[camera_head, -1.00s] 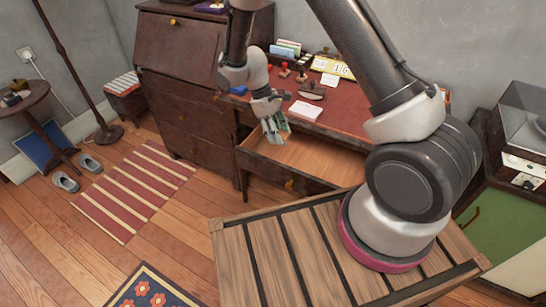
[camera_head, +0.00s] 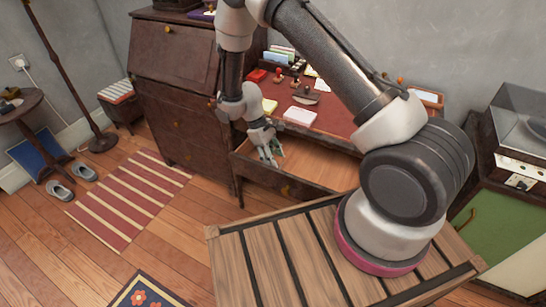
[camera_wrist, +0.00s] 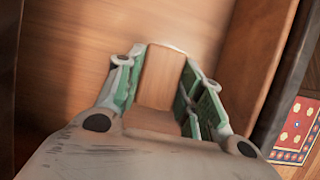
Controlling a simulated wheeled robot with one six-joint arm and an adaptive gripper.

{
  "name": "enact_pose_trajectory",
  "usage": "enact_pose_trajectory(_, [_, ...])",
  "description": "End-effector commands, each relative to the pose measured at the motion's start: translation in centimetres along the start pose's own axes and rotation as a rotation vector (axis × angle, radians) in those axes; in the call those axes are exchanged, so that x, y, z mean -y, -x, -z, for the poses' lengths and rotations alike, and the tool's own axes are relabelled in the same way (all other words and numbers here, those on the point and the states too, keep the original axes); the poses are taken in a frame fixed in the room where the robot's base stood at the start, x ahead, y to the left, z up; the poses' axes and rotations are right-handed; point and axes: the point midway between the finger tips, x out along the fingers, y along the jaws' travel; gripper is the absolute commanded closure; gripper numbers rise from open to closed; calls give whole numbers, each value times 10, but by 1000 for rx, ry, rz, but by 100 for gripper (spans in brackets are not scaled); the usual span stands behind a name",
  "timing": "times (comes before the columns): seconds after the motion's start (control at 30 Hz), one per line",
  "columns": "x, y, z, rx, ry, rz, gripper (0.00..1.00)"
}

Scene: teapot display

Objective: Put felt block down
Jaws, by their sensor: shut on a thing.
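My gripper (camera_head: 270,154) is low over the left end of the open drawer (camera_head: 325,172) in the desk. In the wrist view my gripper (camera_wrist: 160,88) is shut on a brown, wood-coloured block (camera_wrist: 160,80), taken as the felt block, with a pale far edge. Green pads on the fingers lie along both its sides. The drawer floor (camera_wrist: 95,45) shows behind the block; I cannot tell whether the block touches it. In the head view the fingers hide most of the block, and any felt face is not visible.
The drawer's wall (camera_wrist: 255,60) runs close on the right in the wrist view. The red desktop (camera_head: 345,122) above holds a rocker blotter (camera_head: 305,95), a white pad (camera_head: 299,116), a yellow pad (camera_head: 269,106) and a red box (camera_head: 257,75). The drawer's right part looks empty.

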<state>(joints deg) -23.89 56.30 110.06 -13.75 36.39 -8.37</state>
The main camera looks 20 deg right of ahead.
Motion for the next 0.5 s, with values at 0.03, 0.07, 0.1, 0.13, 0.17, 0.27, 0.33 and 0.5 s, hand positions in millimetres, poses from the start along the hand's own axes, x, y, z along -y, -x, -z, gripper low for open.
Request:
enact_pose_trajectory(0.03, [0,-2,1,-1,0,1,82])
enact_pose_trajectory(0.07, [0,-3,1,-1,0,1,82])
enact_pose_trajectory(0.1, [0,-3,1,-1,0,0,58])
enact_pose_trajectory(0.13, [0,-3,1,-1,0,1,52])
enact_pose_trajectory(0.17, [0,-4,1,-1,0,1,47])
enact_pose_trajectory(0.27, [0,-4,2,-2,0,1,42])
enact_pose_trajectory(0.33, [0,-3,2,-2,0,1,42])
enact_pose_trajectory(0.5, [0,-3,1,-1,0,1,42])
